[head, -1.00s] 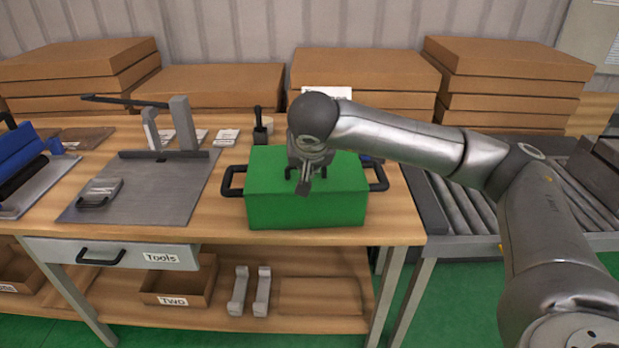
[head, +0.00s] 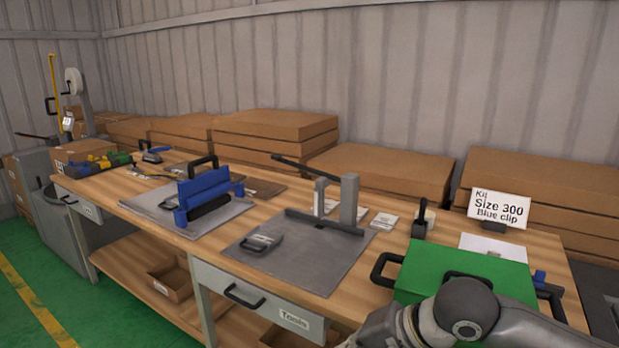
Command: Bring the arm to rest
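My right arm comes in from the bottom right. Its rounded wrist lies in front of the green case and covers part of its front. My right gripper (head: 362,335) points left and down, at the table's front edge in the picture. It is mostly cut off by the bottom edge, so its fingers cannot be made out. The green case (head: 425,262) stands on the wooden workbench (head: 330,288) with its black handles showing. My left gripper is not in view.
A grey plate with a lever press (head: 349,200) and a blue bending tool (head: 205,197) stand on the bench. A sign (head: 500,207) reads Kit Size 300 Blue clip. Cardboard boxes (head: 275,125) line the back wall. The green floor (head: 30,270) at left is clear.

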